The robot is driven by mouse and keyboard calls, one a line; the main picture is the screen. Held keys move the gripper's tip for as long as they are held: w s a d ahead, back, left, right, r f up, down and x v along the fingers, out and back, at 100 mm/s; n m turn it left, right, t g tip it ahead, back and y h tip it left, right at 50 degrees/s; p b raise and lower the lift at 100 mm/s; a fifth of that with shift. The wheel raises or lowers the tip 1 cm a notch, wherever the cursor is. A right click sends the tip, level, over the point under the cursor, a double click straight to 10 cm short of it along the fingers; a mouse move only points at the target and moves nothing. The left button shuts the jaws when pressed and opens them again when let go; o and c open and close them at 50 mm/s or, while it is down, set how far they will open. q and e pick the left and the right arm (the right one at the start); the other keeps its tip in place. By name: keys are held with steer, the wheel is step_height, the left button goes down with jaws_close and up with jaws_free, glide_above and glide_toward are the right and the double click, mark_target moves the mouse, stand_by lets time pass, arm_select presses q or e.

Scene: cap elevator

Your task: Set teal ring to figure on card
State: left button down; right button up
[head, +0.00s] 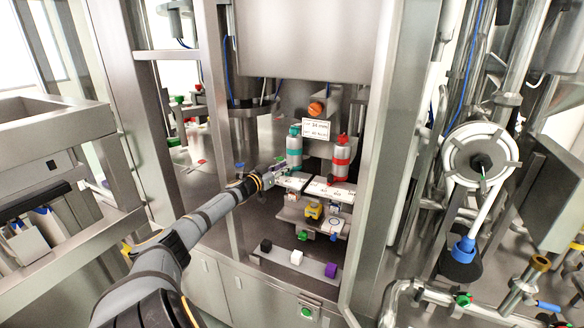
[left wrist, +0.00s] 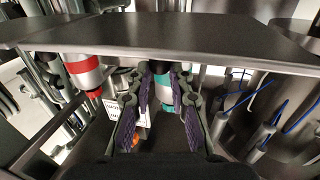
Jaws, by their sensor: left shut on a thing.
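The teal-banded cylinder (head: 294,158) stands upright at the back of the small platform, with a teal top and teal bands. My left gripper (head: 280,167) reaches in from the left, at the lower part of this cylinder. In the left wrist view, its purple-padded fingers (left wrist: 162,92) close around the teal ring (left wrist: 161,79), with one pad on each side. The white card (head: 316,128) is fixed behind and above the platform; its printed figures are too small to read. The card also shows in the left wrist view (left wrist: 116,108). My right gripper is not in view.
A similar red-banded cylinder (head: 341,158) stands close to the right. An orange knob (head: 316,109) is above the card. A yellow part (head: 314,210) sits in front on a lower step. A front ledge (head: 312,266) carries black, white and purple blocks. Metal posts frame the opening.

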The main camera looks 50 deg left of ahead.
arm_select(q)
steer(key=shift+s+f, duration=0.15)
steer(key=shift+f, duration=0.3)
steer(key=c, duration=1.5)
jaws_free()
steer(key=o, duration=0.3)
steer(key=shift+a, duration=0.1)
steer(key=shift+r, duration=0.1)
step_height(320, 180, up, 10)
